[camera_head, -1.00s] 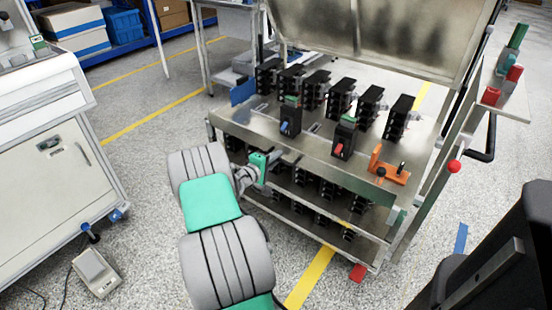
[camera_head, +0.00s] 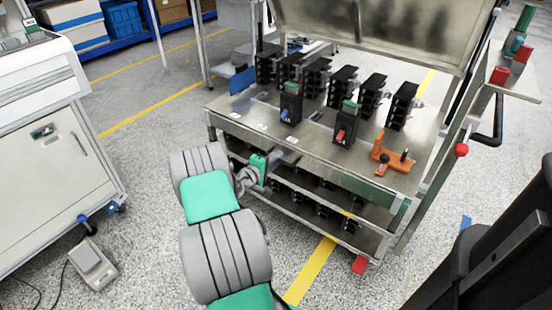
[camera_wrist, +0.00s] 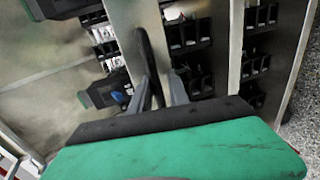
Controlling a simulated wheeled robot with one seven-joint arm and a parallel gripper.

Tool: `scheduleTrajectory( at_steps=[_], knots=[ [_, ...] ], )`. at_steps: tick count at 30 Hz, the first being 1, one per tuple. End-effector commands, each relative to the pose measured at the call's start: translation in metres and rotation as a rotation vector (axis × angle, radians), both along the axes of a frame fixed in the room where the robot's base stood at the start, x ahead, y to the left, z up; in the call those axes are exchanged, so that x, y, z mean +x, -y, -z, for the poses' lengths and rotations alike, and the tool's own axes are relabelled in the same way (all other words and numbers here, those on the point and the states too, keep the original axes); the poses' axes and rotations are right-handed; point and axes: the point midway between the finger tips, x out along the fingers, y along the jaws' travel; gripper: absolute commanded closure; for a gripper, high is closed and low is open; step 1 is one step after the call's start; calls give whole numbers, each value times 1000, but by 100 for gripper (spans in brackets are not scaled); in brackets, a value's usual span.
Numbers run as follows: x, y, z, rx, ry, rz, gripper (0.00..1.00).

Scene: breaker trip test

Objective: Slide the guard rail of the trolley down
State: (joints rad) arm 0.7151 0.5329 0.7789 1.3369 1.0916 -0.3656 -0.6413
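The trolley is a metal rack with a top deck (camera_head: 235,108) and lower shelves, standing in the middle of the head view. A pale metal strip along the deck's front (camera_head: 325,162) looks like its guard rail, though I cannot be sure. My gripper (camera_head: 262,172) is at the trolley's left front, close to this strip; its fingers are mostly hidden there. In the wrist view, my gripper's fingers (camera_wrist: 158,85) reach towards a long metal strip (camera_wrist: 135,30) and overlap it. I cannot tell whether they touch or grip it.
Black breakers stand on the deck, two in front with a blue lever (camera_head: 290,105) and a red lever (camera_head: 345,125). An orange clamp-like part (camera_head: 390,158) is at right. A tilted metal panel (camera_head: 390,35) rises behind.

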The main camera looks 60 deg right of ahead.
Motion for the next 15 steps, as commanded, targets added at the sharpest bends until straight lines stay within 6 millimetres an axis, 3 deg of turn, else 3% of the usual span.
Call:
scheduleTrajectory(
  at_steps=[6, 15],
  knots=[
    [-1, 0, 1, 1, -2, 2, 66],
    [1, -5, -2, -1, -1, 0, 66]
  ],
)
